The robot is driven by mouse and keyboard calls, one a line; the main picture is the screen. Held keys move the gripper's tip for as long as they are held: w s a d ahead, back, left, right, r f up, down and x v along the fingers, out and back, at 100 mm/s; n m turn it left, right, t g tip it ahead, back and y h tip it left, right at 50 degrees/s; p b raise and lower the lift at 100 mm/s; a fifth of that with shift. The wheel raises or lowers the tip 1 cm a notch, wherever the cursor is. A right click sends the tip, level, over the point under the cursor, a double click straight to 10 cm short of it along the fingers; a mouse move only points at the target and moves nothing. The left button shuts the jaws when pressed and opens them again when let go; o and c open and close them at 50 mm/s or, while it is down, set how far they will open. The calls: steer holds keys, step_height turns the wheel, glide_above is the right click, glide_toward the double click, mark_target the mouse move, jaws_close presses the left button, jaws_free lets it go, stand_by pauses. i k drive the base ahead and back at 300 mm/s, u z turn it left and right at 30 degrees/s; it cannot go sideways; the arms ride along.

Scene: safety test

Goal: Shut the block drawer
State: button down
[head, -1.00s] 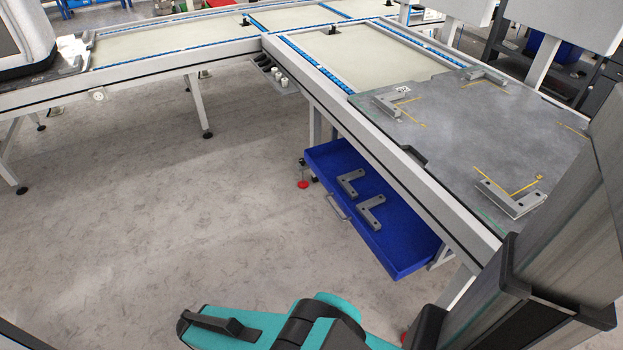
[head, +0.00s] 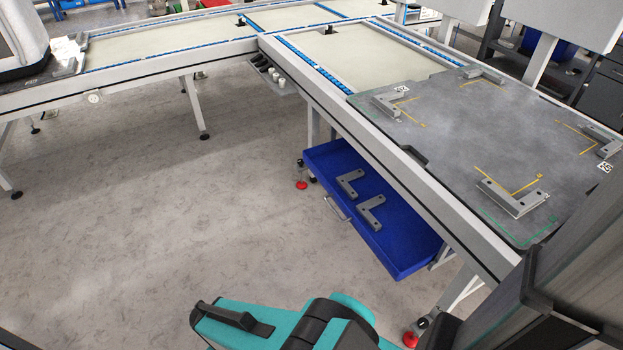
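The block drawer (head: 402,249) is a blue tray under the conveyor table at the right. It is pulled out, with its open top showing. Two grey L-shaped blocks lie inside it, one nearer the back (head: 351,184) and one nearer the middle (head: 371,212). A silver bar handle (head: 336,208) is on its left-facing front. My teal and black arm shows at the bottom of the head view, below and apart from the drawer. I cannot make out my gripper's fingers in this view.
A grey plate (head: 470,140) with several L-shaped corner brackets lies on the table above the drawer. Table legs (head: 465,290) with red feet stand near the drawer. The floor (head: 180,230) left of the drawer is clear.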

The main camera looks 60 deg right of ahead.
mark_target(406, 243)
steer(key=z, duration=0.05)
steer(key=i, duration=1)
steer(key=u, duration=0.05)
